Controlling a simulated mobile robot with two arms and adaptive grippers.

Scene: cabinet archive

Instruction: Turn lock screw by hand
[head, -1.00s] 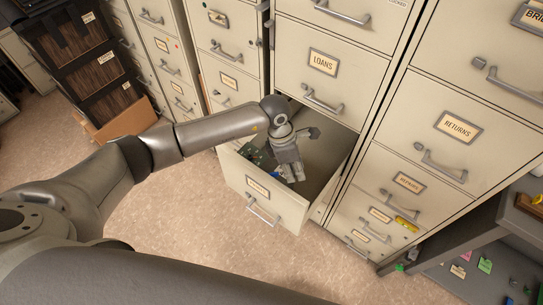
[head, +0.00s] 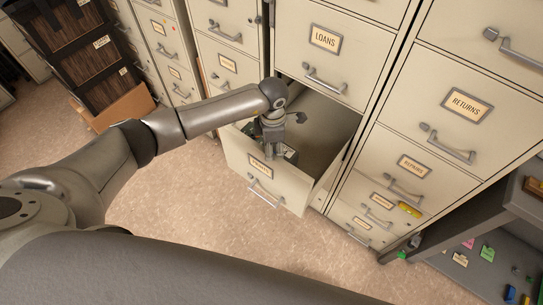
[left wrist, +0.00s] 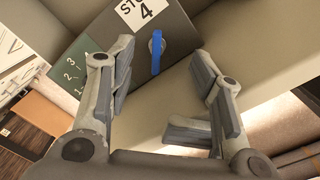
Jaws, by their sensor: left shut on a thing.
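A blue lock screw (left wrist: 157,52) with a lever-like grip sits on the dark grey face of a box (left wrist: 177,28) labelled "STO 4". In the left wrist view it lies between the fingers of my left gripper (left wrist: 158,62), which stand on both sides of it. Contact at the fingertips is hard to see. In the head view, my left gripper (head: 272,146) points down inside the open drawer (head: 237,161), just behind its front, and hides the screw. The dark box (head: 291,155) shows beside it. My right gripper is not in view.
A green card with numbers (left wrist: 72,70) is beside the box. Closed cabinet drawers with handles stand around, including LOANS (head: 325,39) and RETURNS (head: 468,104). A low shelf (head: 465,240) holds small coloured items at right. The floor (head: 180,215) in front is clear.

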